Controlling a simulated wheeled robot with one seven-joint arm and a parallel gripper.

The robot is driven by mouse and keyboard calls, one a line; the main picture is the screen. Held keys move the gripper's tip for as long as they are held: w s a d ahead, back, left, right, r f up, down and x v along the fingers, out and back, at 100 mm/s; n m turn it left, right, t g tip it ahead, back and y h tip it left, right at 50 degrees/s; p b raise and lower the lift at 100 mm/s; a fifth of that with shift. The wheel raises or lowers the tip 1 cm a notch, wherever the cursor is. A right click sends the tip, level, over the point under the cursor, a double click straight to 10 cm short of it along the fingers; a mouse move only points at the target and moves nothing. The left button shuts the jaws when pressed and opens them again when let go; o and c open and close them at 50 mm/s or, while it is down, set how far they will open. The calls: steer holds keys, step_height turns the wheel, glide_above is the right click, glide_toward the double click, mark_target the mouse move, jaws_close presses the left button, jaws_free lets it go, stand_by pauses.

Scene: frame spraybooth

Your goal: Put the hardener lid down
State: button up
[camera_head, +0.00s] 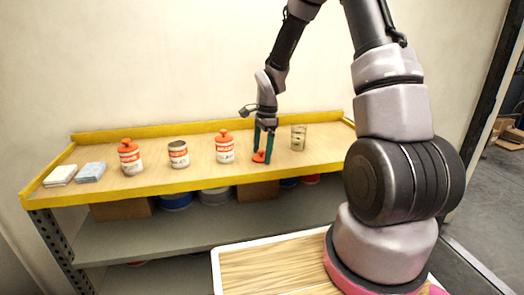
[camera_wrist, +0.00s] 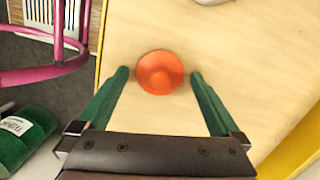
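An orange lid (camera_head: 260,157) lies on the yellow-edged shelf top, near its front edge. In the wrist view the orange lid (camera_wrist: 160,73) shows from above, round with a raised middle knob. My gripper (camera_head: 263,150) points down at the lid with its green fingers spread. In the wrist view my gripper (camera_wrist: 161,74) has one finger on each side of the lid, with a gap on both sides. An uncapped white-and-orange can (camera_head: 179,154) stands on the shelf to the left; its label is too small to read.
Two cans with orange tops, the left one (camera_head: 130,158) and the nearer one (camera_head: 225,147), stand left of my gripper. A clear cup (camera_head: 298,138) stands close on its right. Folded cloths (camera_head: 61,176) lie at the far left. The shelf's yellow back rim (camera_head: 180,127) runs behind.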

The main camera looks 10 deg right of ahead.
steer(key=shift+r, duration=0.1)
step_height(320, 180, up, 12)
steer(key=d, duration=0.1)
steer(key=s+d+r+n+t, duration=0.3)
steer(key=s+r+n, duration=0.2)
steer(key=s+r, duration=0.6)
steer(key=s+d+r+n+t, duration=0.1)
steer(key=s+r+n+t, duration=0.3)
steer(key=s, duration=0.7)
step_height(320, 180, up, 4)
steer(key=n, duration=0.2)
steer(key=shift+s+d+n+y, duration=0.2)
steer(key=shift+d+n+y, duration=0.1)
steer(key=shift+n+y, duration=0.1)
